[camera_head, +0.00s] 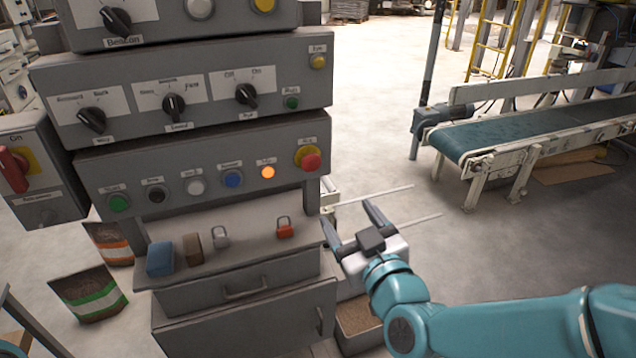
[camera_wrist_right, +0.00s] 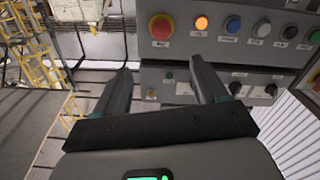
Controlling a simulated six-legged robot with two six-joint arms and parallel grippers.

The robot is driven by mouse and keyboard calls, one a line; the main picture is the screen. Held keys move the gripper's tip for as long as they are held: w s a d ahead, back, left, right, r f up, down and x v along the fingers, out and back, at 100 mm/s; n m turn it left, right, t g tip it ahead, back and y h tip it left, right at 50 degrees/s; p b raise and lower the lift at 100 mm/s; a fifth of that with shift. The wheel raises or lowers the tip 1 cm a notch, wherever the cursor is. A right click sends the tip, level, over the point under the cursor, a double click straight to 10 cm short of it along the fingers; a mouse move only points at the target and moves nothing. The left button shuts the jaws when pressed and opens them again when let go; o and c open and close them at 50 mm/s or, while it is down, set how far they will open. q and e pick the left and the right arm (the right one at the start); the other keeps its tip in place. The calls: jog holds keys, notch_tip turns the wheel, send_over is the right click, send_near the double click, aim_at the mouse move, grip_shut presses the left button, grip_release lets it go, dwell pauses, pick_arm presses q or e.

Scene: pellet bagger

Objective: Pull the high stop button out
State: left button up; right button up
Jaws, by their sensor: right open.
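A red mushroom stop button (camera_head: 311,161) on a yellow collar sits at the right end of the lower button panel (camera_head: 95,170). It also shows in the right wrist view (camera_wrist_right: 161,26), where the panel appears upside down. I cannot tell from its side whether it is pressed in. My right gripper (camera_head: 349,214) is open and empty, to the right of and below the button in the head view, apart from it. In the right wrist view its two fingers (camera_wrist_right: 160,68) point toward the panel with nothing between them. My left gripper is not in view.
A lit orange button (camera_head: 267,172) and several others line the same panel. Below, a shelf holds a blue block (camera_head: 160,259), a brown block (camera_head: 193,249) and two padlocks, grey (camera_head: 220,238) and red (camera_head: 285,230). A red-handled switch box (camera_head: 35,172) stands left. A conveyor (camera_head: 530,135) is at right.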

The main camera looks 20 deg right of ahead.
aim_at(313, 165)
jog(key=w, duration=0.5)
jog(key=w+p, duration=0.1)
jog(key=w, duration=0.5)
jog(key=w+p, duration=0.1)
jog(key=w, duration=0.5)
jog(key=shift+a+f, duration=0.15)
jog(key=shift+a, duration=0.2)
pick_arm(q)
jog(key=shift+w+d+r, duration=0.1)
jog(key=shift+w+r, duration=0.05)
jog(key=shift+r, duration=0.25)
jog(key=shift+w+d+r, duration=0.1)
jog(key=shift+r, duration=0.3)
